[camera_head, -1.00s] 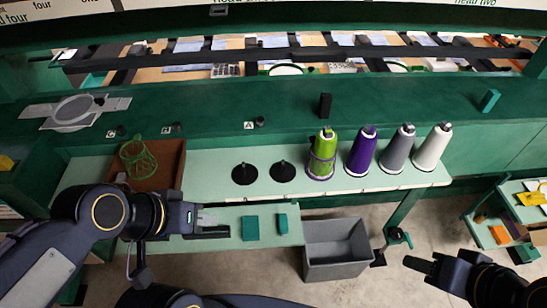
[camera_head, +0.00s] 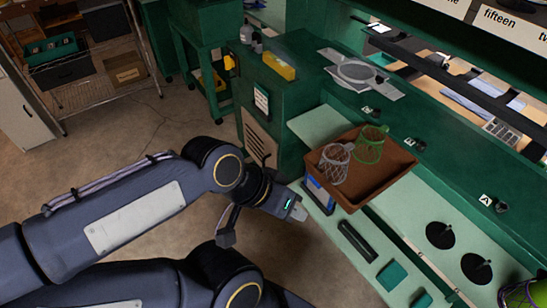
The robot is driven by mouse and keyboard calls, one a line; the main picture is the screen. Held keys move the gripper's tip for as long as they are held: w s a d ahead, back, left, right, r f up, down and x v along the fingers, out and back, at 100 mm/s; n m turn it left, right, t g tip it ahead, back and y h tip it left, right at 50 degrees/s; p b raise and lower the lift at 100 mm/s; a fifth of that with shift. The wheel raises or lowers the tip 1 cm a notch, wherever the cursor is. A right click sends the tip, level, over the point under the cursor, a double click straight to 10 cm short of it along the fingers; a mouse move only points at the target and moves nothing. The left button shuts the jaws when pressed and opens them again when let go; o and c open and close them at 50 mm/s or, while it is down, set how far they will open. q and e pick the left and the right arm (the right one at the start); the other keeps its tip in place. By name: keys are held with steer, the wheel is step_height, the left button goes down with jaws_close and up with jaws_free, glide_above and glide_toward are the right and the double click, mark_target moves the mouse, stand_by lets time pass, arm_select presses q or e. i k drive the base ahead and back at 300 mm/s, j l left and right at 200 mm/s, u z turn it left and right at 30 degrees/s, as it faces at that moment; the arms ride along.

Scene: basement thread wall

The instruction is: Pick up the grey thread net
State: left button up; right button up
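The grey thread net (camera_head: 335,164) is a pale mesh cup in the left part of a brown tray (camera_head: 385,183). A green thread net (camera_head: 370,146) stands beside it in the same tray. My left gripper (camera_head: 298,211) is in front of the tray, to the lower left of the grey net and apart from it. Its fingertips are small and seen end-on, so I cannot tell whether they are open. Nothing shows hanging from it. My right gripper is out of view.
A blue-and-white item (camera_head: 318,196) stands at the tray's left front, close to my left gripper. A dark slotted piece (camera_head: 357,241) and teal blocks (camera_head: 392,274) lie on the lower ledge. Two black spindles (camera_head: 440,235) stand at right. A green cabinet (camera_head: 262,100) is behind.

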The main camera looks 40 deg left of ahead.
mark_target(349, 146)
steer(key=u, duration=0.9)
steer(key=i+z, duration=0.15)
steer(key=i, duration=0.5)
steer(key=j, duration=0.1)
